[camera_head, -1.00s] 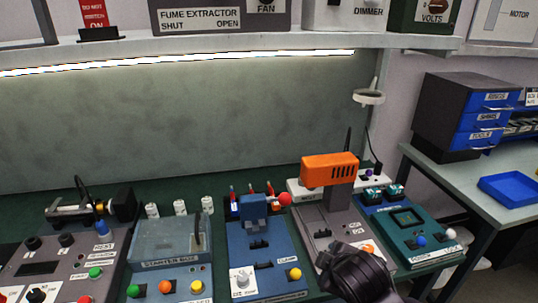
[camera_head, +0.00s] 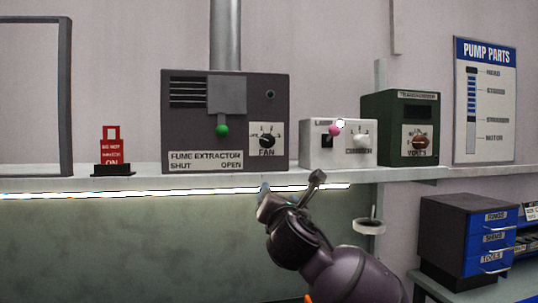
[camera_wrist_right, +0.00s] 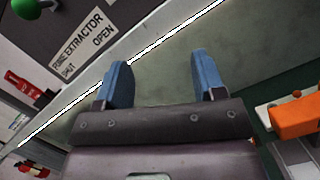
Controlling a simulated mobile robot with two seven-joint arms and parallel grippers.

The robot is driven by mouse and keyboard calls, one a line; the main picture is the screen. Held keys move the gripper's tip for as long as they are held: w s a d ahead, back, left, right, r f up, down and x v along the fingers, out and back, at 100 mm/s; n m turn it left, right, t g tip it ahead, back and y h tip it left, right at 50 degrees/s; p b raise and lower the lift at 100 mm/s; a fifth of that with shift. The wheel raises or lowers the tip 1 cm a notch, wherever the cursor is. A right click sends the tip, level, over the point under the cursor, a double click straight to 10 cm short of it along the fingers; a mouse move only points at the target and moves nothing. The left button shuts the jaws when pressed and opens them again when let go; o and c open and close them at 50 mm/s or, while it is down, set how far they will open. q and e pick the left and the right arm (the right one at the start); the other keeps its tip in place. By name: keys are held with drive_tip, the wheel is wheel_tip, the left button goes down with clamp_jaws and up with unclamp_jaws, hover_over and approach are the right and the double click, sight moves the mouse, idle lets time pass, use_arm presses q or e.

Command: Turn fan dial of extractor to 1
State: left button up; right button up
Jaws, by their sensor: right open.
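The fume extractor (camera_head: 190,125) is a dark grey box on the shelf in the head view, with a duct rising from its top. Its black fan dial (camera_head: 267,139) sits at the lower right on a white plate with a few marks above the word FAN. The marks are too small to read surely. A green knob (camera_head: 222,130) sits left of the dial. My right gripper (camera_head: 290,183) is below the shelf edge, below and a little right of the dial, apart from it. In the wrist view its blue fingers (camera_wrist_right: 165,80) are open and empty. My left gripper is out of view.
The shelf edge (camera_head: 150,183) with a lit strip runs just above my gripper. A white dimmer box (camera_head: 345,155) and a green transformer (camera_head: 400,100) stand right of the extractor. A red sign (camera_head: 111,146) stands at left.

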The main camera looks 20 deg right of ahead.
sight(269, 141)
wheel_tip(269, 141, up, 8)
drive_tip(key=n+t, duration=0.2)
drive_tip(key=n, duration=0.1)
drive_tip(key=p+x, duration=0.1)
drive_tip(key=x, duration=0.6)
drive_tip(key=p+x, duration=0.1)
drive_tip(key=x, duration=0.3)
drive_tip(key=shift+w+a+p, duration=0.1)
drive_tip(key=shift+a+p, duration=0.15)
drive_tip(key=shift+p, duration=0.05)
drive_tip(key=c, duration=0.9)
